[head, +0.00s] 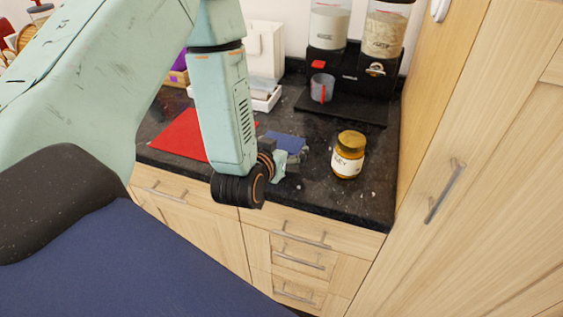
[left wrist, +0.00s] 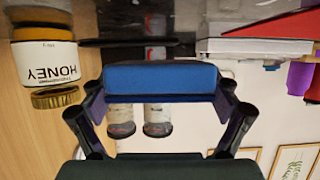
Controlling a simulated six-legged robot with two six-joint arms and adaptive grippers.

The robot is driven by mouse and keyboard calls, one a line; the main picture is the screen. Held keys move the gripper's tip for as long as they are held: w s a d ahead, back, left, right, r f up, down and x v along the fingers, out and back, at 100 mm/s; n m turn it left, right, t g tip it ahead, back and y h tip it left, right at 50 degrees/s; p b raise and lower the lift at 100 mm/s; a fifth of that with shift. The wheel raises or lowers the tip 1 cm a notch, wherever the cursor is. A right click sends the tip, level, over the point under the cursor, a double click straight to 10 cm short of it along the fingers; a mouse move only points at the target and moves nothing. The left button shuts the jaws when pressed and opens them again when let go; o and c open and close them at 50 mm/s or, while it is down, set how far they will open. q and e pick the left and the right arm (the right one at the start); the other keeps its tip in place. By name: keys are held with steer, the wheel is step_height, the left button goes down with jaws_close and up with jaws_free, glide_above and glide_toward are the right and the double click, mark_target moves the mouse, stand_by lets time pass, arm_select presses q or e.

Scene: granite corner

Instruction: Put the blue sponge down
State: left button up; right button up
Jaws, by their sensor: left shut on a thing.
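The blue sponge (head: 287,141) is over the dark granite counter (head: 318,205), to the left of the honey jar. My left gripper (head: 288,159) is shut on it, and the arm hides part of the area behind. In the left wrist view, which is upside down, the sponge (left wrist: 160,78) sits between the two fingers of the left gripper (left wrist: 158,99). I cannot tell whether the sponge touches the counter. My right gripper is not in view.
A honey jar (head: 348,155) stands close on the right. A red flat sheet (head: 181,135) lies on the left. Behind are a dispenser stand (head: 352,76) with a grey cup (head: 322,88) and a white tray (head: 268,101). A tall wooden cabinet (head: 480,150) bounds the right side.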

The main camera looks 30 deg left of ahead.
arm_select(q)
step_height(320, 180, down, 4)
steer(key=shift+s+f, duration=0.1)
steer(key=shift+s, duration=0.05)
steer(key=shift+w+f+b, duration=0.1)
steer(key=shift+w+b, duration=0.1)
steer(key=shift+b, duration=0.1)
steer(key=o, duration=0.5)
steer(key=shift+f, duration=0.1)
steer(key=shift+c, duration=0.2)
steer(key=shift+o, duration=1.2)
steer(key=shift+s, duration=0.15)
